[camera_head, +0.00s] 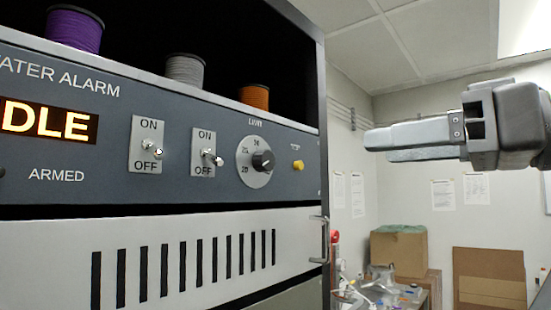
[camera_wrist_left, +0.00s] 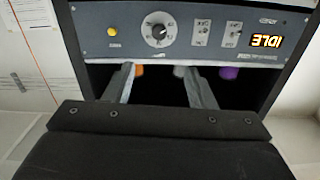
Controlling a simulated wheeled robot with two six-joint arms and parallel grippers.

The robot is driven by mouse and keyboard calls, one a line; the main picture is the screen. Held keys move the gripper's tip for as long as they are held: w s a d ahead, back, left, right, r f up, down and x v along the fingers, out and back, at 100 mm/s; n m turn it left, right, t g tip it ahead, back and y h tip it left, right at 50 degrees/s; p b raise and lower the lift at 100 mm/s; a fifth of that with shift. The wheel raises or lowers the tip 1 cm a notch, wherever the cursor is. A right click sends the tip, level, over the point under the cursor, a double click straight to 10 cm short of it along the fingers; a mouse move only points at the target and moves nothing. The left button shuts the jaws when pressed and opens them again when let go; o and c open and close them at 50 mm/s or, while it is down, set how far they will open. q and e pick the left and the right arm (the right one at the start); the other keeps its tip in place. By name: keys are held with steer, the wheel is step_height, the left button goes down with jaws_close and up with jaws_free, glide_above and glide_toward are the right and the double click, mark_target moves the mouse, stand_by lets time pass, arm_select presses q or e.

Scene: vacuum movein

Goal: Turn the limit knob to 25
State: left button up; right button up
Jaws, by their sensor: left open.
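The limit knob (camera_head: 263,160) is black on a round pale dial, right of the two toggle switches on the grey panel. Dial numbers 20, 25 and 30 show along its left and top; I cannot clearly tell which number the knob marks. The knob also shows upside down in the left wrist view (camera_wrist_left: 158,31). My left gripper (camera_head: 378,146) is in front of the panel, to the right of the knob in the head view, apart from it. In the wrist view its two fingers (camera_wrist_left: 157,70) are spread, with nothing between them. My right gripper is not in view.
Two toggle switches (camera_head: 149,146) and (camera_head: 208,154) and a yellow button (camera_head: 298,165) flank the dial. The lit display (camera_head: 48,122) reads IDLE. Purple, grey and orange spools (camera_head: 254,96) stand above the panel. A cabinet handle (camera_head: 325,240) sticks out below. Cardboard boxes (camera_head: 399,252) stand behind.

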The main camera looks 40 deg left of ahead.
mark_target(269, 160)
arm_select(q)
steer(key=a+p, duration=0.1)
steer(key=a, duration=0.4)
steer(key=w+a+p, duration=0.1)
steer(key=a+p, duration=0.1)
steer(key=a, duration=0.3)
steer(key=a+p, duration=0.1)
steer(key=a, duration=0.4)
steer(key=shift+w+r+p, duration=0.1)
steer(key=shift+w+p, duration=0.1)
steer(key=shift+p, duration=0.2)
steer(key=shift+a, duration=0.7)
steer(key=shift+d, duration=0.1)
steer(key=shift+c, duration=0.4)
steer(key=c, duration=0.9)
